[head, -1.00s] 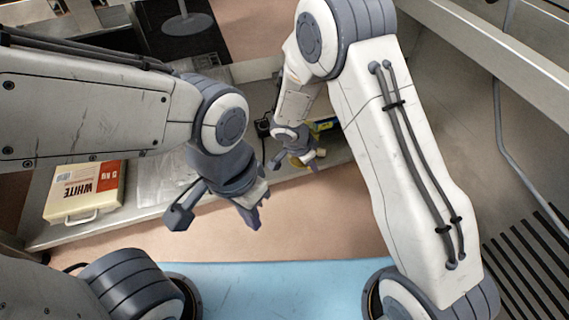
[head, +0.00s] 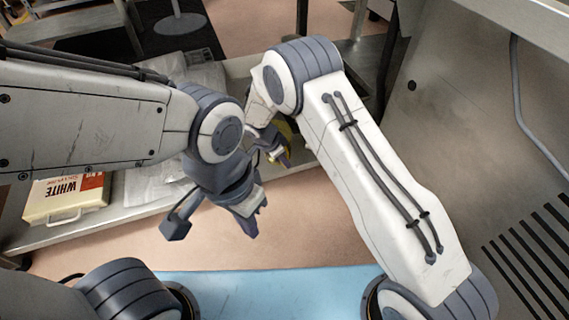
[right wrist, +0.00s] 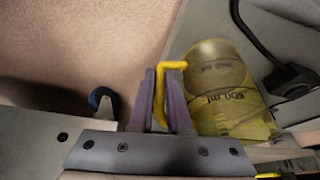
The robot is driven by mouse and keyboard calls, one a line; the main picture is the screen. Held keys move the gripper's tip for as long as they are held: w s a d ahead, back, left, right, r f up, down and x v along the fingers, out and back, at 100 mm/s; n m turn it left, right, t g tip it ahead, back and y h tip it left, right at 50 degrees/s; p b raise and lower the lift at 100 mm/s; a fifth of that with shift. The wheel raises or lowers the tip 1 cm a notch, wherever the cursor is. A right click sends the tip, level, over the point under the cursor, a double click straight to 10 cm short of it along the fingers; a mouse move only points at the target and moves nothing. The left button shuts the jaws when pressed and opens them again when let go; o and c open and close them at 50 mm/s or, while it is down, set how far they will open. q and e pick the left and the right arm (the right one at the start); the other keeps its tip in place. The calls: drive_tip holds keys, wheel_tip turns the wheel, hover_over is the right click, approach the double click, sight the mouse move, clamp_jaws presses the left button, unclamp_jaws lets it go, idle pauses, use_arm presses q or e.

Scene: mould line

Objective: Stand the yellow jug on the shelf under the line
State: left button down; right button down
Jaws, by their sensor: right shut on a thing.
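The yellow see-through jug (right wrist: 228,100) with dark volume marks shows in the right wrist view. My right gripper (right wrist: 165,75) is shut on its yellow handle (right wrist: 163,90). In the head view my right gripper (head: 274,152) is at the shelf, and only parts of the jug (head: 285,130) show behind my right arm. The shelf (head: 110,224) is a long grey metal surface. I cannot tell whether the jug's base touches it. My left gripper (head: 250,220) hangs empty in front of the shelf; its finger gap is unclear.
A cream and red box marked WHITE (head: 68,198) stands at the left on the shelf. Clear plastic bags (head: 150,184) lie right of it. A black plug with a cable (right wrist: 290,78) lies close to the jug. A grey metal panel (head: 470,120) rises at the right.

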drive_tip(key=shift+r, duration=0.15)
drive_tip(key=shift+f, duration=0.2)
drive_tip(key=c, duration=0.9)
unclamp_jaws()
drive_tip(key=shift+o, duration=0.2)
drive_tip(key=shift+r, duration=0.15)
